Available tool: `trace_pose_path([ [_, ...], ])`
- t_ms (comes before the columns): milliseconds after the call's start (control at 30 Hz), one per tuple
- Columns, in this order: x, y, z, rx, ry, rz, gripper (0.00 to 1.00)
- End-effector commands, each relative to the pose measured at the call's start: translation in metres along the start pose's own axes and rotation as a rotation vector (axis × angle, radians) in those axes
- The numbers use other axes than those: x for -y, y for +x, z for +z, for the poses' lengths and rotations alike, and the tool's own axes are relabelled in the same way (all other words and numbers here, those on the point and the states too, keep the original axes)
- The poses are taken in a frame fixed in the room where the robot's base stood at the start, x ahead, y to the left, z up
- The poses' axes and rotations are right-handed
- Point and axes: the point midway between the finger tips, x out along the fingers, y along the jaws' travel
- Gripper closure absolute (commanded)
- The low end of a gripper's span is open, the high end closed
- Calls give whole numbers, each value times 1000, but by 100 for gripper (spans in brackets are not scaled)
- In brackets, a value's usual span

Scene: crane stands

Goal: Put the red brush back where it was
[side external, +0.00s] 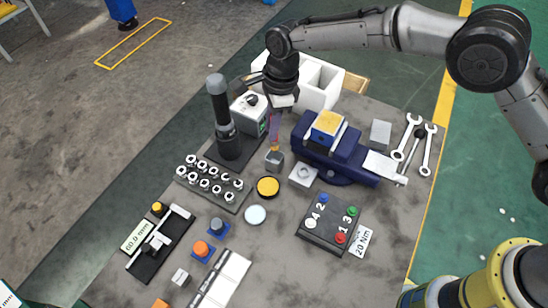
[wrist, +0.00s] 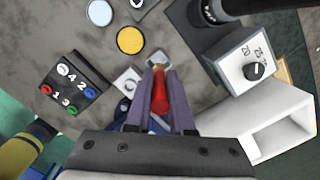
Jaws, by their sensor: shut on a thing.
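My gripper (side external: 275,130) points down over the bench and is shut on the red brush. It also shows in the wrist view (wrist: 160,80). The red brush (wrist: 159,97) stands roughly upright between the fingers, with its yellowish end pointing down. In the side view only a small orange part of the brush (side external: 275,148) shows below the fingers. A small grey square holder (side external: 273,161) sits directly under the brush, and it also shows just past the brush's end in the wrist view (wrist: 158,57). I cannot tell whether the brush's end is touching it or inside it.
A dark post (side external: 228,140) and a grey dial box (side external: 249,114) stand close behind and left. A blue vise (side external: 345,158) stands right. A white square block (side external: 303,174), a yellow disc (side external: 268,187) and a numbered button box (side external: 330,222) lie in front. A white bin (side external: 325,85) is behind.

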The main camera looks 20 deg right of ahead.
Motion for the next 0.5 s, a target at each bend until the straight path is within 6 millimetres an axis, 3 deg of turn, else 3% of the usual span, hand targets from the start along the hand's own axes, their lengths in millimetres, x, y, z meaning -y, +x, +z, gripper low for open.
trace_pose_path([
  [500, -1, 65, -9, -4, 0, 5, 100],
])
